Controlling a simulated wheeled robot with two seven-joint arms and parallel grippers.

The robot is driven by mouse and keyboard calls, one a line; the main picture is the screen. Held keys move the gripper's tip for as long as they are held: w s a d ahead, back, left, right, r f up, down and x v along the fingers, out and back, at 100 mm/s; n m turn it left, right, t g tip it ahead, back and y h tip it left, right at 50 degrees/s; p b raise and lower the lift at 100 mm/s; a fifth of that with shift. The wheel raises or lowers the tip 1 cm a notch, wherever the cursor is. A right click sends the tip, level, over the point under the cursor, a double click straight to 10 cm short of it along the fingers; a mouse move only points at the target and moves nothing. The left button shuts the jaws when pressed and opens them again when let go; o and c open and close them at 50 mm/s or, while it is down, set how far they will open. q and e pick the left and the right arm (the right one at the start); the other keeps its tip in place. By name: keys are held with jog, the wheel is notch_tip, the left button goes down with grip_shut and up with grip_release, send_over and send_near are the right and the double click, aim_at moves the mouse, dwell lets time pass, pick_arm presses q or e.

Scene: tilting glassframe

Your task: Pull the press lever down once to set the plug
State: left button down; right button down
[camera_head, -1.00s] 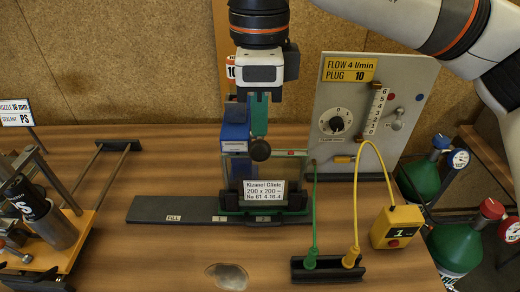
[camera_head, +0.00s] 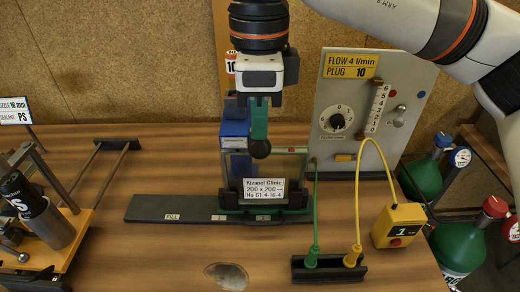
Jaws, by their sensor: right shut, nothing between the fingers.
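The lever's shaft and the plug are hidden or too small to make out. The label card (camera_head: 264,191) stands at the frame's foot. My left gripper is not in view.
The flow panel (camera_head: 334,78) stands at right behind the frame. A yellow meter (camera_head: 399,226) and a black holder (camera_head: 328,268) with green and yellow leads are at front right. A wooden fixture (camera_head: 55,236) is at left. Green gas bottles (camera_head: 462,240) stand far right.

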aim_at(259, 148)
jog(key=shift+f+b, duration=2.6)
jog(key=shift+f, duration=0.9)
jog(key=shift+r, duration=0.1)
jog(key=shift+r+p, duration=0.75)
jog(key=shift+r, duration=0.1)
jog(key=r+p, duration=0.2)
jog(key=r, duration=0.1)
jog(key=shift+w, duration=0.4)
jog(key=r+p, duration=0.1)
jog(key=r, duration=0.1)
jog(key=s+r+p, duration=0.1)
jog(key=r+p, duration=0.1)
jog(key=shift+s, duration=0.15)
jog(key=shift+w+r+p, duration=0.35)
jog(key=shift+r+p, duration=0.15)
jog(key=shift+r, duration=0.2)
jog(key=shift+s, duration=0.15)
